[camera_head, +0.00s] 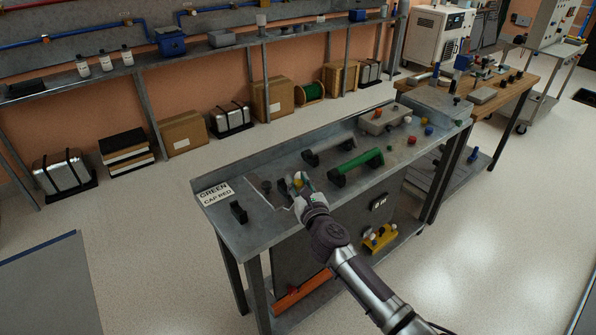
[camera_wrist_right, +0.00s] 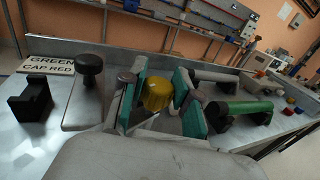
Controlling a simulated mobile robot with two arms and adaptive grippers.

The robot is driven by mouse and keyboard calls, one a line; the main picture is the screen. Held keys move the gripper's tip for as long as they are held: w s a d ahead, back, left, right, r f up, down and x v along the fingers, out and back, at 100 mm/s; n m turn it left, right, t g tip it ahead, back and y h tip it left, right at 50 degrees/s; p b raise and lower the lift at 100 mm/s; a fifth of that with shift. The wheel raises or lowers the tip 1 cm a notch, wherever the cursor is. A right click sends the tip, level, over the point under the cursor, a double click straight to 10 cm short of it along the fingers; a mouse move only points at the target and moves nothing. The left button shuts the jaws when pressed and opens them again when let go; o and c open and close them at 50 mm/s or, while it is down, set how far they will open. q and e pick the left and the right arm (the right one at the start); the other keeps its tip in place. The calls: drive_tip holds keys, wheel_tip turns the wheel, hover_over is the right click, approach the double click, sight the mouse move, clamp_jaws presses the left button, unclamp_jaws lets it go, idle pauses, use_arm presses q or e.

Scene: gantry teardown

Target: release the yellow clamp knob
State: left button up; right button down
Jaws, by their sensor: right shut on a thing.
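The yellow clamp knob (camera_head: 298,178) stands on the left part of the grey metal bench (camera_head: 262,232). My right gripper (camera_head: 302,185) reaches it from the front. In the right wrist view, the ribbed yellow knob (camera_wrist_right: 157,93) sits between the teal finger pads of my right gripper (camera_wrist_right: 160,96), which is shut on it. The base of the knob is hidden behind the gripper body. My left gripper is not in view.
A black knob (camera_wrist_right: 89,68) and a black block (camera_wrist_right: 31,98) stand left of the gripper. A green handle-like bar (camera_head: 362,160) and a grey one (camera_head: 330,147) lie to the right. A sign (camera_head: 214,193) reads "GREEN CAP RED".

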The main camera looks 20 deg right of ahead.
drive_tip(key=n+y, duration=0.1)
drive_tip(key=n+y+p, duration=0.1)
drive_tip(key=shift+d+r+y, duration=0.15)
drive_tip(key=shift+y, duration=0.25)
drive_tip(key=shift+n+g+y+p, duration=0.35)
drive_tip(key=shift+n+y, duration=0.15)
drive_tip(key=shift+y, duration=0.2)
drive_tip(key=y, duration=0.1)
drive_tip(key=n+g+y, duration=0.1)
drive_tip(key=shift+f+n+y, duration=0.25)
drive_tip(key=shift+n+y, duration=0.05)
drive_tip(key=shift+y, duration=0.1)
drive_tip(key=shift+f+n+g+y+b, duration=0.1)
drive_tip(key=shift+n+g+y+b, duration=0.15)
drive_tip(key=shift+n+y+b, duration=0.4)
drive_tip(key=n+g+y+b, duration=0.4)
drive_tip(key=y+b, duration=0.1)
drive_tip(key=shift+b, duration=0.4)
use_arm(q)
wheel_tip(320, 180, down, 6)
drive_tip(key=b, duration=0.1)
drive_tip(key=shift+b, duration=0.4)
use_arm(e)
drive_tip(key=shift+n+g+y, duration=0.75)
drive_tip(key=shift+g, duration=0.35)
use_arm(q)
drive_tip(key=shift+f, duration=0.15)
use_arm(e)
drive_tip(key=shift+r, duration=0.2)
